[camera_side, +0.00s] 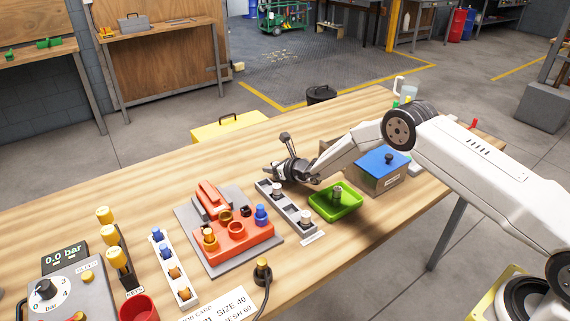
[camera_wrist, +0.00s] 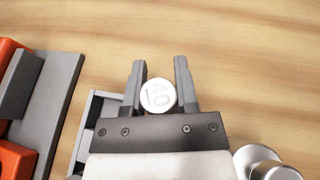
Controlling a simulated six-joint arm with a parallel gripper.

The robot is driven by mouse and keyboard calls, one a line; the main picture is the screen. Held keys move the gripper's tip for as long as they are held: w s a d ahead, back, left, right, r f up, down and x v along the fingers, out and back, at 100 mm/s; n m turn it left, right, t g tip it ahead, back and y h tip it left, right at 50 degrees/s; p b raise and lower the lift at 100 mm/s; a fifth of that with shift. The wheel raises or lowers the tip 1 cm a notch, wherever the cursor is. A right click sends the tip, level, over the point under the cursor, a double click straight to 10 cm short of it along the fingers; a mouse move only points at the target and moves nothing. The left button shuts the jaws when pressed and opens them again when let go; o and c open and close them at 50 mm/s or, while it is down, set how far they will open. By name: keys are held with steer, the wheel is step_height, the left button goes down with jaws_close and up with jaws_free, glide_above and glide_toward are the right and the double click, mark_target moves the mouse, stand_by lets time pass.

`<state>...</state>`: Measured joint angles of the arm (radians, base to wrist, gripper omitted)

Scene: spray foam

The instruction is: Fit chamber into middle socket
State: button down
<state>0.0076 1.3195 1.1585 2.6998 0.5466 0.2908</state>
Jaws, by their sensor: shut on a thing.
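My gripper (camera_wrist: 158,80) is shut on a pale round chamber (camera_wrist: 158,96), whose end face reads 40 and sits between the two grey fingers. In the side view my gripper (camera_side: 272,174) is over the far end of the grey rack (camera_side: 290,206); the held chamber cannot be made out there. The red block (camera_side: 235,245) stands to the left of my gripper on a grey base. Its middle socket (camera_side: 235,228) looks empty. A yellow-orange piece (camera_side: 210,238) is in its left socket and a blue piece (camera_side: 261,214) in its right one.
Other pale cylinders (camera_side: 305,216) stand in the rack. A green tray (camera_side: 347,204) with a grey part and a blue-lidded box (camera_side: 382,170) are to the right. A white rack (camera_side: 172,268) with blue and orange parts lies left of the red block. A black cable fitting (camera_side: 263,270) stands in front.

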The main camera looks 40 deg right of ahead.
steer(key=shift+f, duration=0.1)
stand_by(0.3)
steer(key=shift+c, duration=1.9)
jaws_free()
steer(key=shift+s+d+r, duration=0.1)
steer(key=shift+s+r, duration=0.2)
steer(key=shift+s, duration=0.05)
steer(key=shift+v, duration=5.6)
steer(key=shift+f, duration=0.1)
